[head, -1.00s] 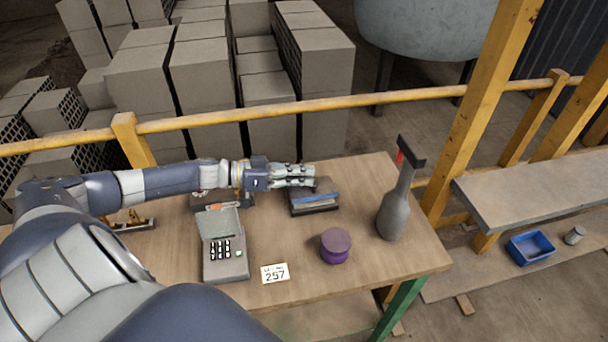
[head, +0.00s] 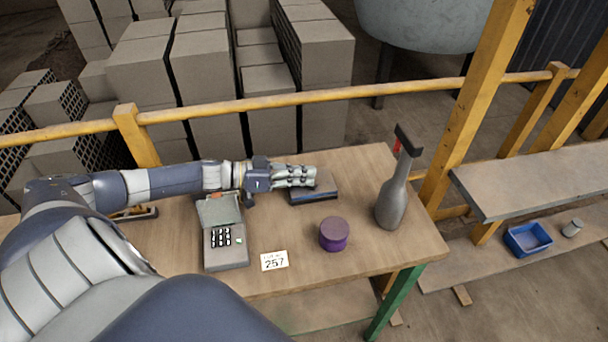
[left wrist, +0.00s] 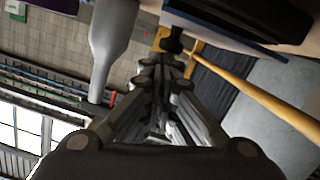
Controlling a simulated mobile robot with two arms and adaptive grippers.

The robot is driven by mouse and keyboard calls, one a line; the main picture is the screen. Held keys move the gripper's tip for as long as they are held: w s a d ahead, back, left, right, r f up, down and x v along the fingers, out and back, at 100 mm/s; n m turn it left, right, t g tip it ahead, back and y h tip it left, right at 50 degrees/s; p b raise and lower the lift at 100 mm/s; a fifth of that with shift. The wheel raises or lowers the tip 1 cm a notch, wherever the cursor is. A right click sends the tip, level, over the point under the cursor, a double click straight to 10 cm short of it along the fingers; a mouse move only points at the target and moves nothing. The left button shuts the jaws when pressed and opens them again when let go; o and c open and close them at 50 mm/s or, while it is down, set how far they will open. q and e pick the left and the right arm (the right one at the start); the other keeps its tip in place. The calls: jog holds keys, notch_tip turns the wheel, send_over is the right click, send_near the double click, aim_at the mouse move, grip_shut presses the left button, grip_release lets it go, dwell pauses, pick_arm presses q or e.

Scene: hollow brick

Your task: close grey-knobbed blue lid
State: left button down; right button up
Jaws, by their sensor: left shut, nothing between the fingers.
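The dark box (head: 328,188) with the blue lid (head: 314,196) is at the back middle of the table. The lid shows as a thin blue strip along the box's front. I cannot tell whether it is fully down. My left gripper (head: 313,176) is shut and empty, held level over the box's back left part. In the left wrist view the blue lid (left wrist: 245,42) shows edge-on at upper right, with a dark knob (left wrist: 173,40) just beyond the fingertips (left wrist: 163,66). Contact is unclear. My right gripper is out of view.
A grey keypad device (head: 225,240) stands left of a "257" card (head: 274,260). A purple round tin (head: 333,234) is in front of the box, and a grey bottle (head: 391,203) stands to the right. A yellow rail (head: 330,95) runs behind the table.

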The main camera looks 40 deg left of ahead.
aim_at(303, 190)
pick_arm(q)
jog(key=shift+r, duration=0.1)
jog(key=shift+r+p, duration=0.6)
jog(key=shift+p, duration=0.05)
jog(key=s+a+r+p, duration=0.1)
jog(key=s+a+r, duration=0.1)
jog(key=shift+s+a+r+p, duration=0.1)
jog(key=shift+s+r+p, duration=0.05)
jog(key=shift+r+p, duration=0.25)
jog(key=v, duration=0.7)
jog(key=shift+r, duration=0.2)
jog(key=shift+s, duration=0.1)
